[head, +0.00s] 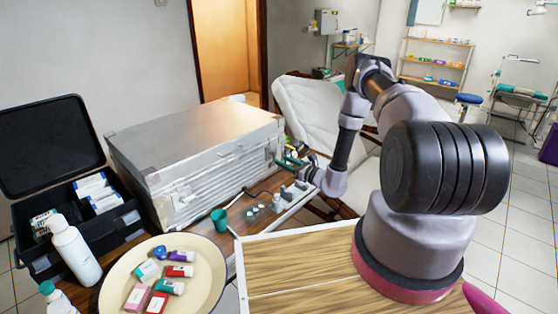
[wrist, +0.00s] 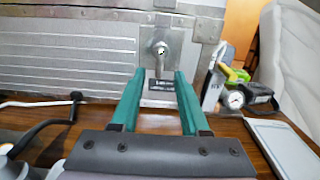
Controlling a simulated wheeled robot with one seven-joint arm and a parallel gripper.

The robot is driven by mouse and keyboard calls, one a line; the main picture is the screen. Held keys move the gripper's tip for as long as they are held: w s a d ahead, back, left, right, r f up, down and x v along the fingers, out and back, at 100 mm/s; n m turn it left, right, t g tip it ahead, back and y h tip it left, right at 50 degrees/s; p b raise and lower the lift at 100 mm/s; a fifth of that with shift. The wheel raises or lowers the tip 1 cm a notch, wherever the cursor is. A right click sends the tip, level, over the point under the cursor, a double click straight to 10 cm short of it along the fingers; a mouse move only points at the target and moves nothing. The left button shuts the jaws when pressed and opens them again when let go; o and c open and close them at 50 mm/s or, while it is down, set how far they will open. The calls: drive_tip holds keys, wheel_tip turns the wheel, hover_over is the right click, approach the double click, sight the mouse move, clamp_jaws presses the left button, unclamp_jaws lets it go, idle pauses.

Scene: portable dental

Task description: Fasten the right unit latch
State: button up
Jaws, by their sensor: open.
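The portable dental unit is a large silver metal case (head: 190,125) with a closed lid on the wooden table. Its right latch (wrist: 161,48) shows in the wrist view as a round metal boss with a short lever pointing down, above a small dark label plate (wrist: 161,91). My gripper (wrist: 160,72) is open, its two teal fingers apart, one on each side of the latch's lower part. I cannot tell whether either finger touches it. In the head view my gripper (head: 288,162) is at the right end of the case front, and the latch is mostly hidden there.
A green cup (head: 220,219) and small metal fittings (head: 277,204) stand in front of the case. A plate (head: 118,270) of small boxes and tubes, a white bottle (head: 77,250) and an open black case (head: 55,150) are at left. A cable (wrist: 45,122) crosses the table.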

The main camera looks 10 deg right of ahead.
sight(274, 155)
drive_tip(key=shift+x, duration=1.7)
clamp_jaws()
